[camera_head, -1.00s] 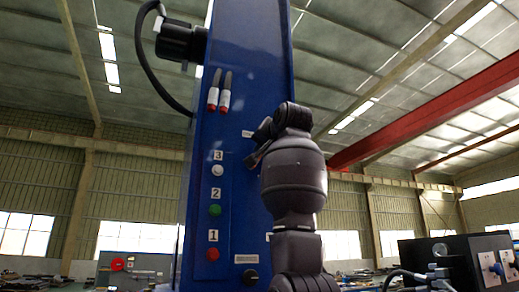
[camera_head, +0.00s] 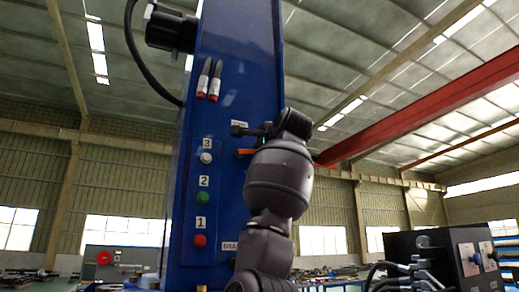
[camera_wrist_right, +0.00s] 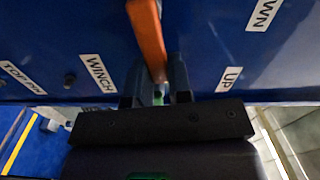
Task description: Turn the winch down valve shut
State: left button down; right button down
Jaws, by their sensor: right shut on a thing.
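An orange valve lever (camera_head: 246,151) sticks out from the front of the blue column (camera_head: 234,70), right of the button marked 3. In the right wrist view the lever (camera_wrist_right: 147,36) runs from the top edge down between the fingers of my right gripper (camera_wrist_right: 159,88). The gripper is shut on the lever, near a WINCH label (camera_wrist_right: 98,73) on one side and an UP label (camera_wrist_right: 229,79) on the other. A cut-off label ending in "WN" (camera_wrist_right: 264,14) is at the upper right. In the head view my wrist partly hides the valve area. My left gripper is not in view.
A red button (camera_head: 200,241), a green button (camera_head: 202,197) and a white button (camera_head: 206,158) are on the column, left of my right arm. A black box with hoses (camera_head: 440,258) stands at the lower right.

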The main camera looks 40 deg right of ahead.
jog(key=shift+f+m, duration=0.35)
jog(key=shift+m, duration=0.55)
jog(key=c, duration=1)
grip_release()
jog(key=shift+s, duration=0.1)
jog(key=shift+c, duration=0.2)
jog(key=b+v, duration=0.2)
jog(key=v, duration=0.8)
jog(key=shift+s+b, duration=0.3)
jog(key=shift+s, duration=0.1)
jog(key=shift+f, duration=0.1)
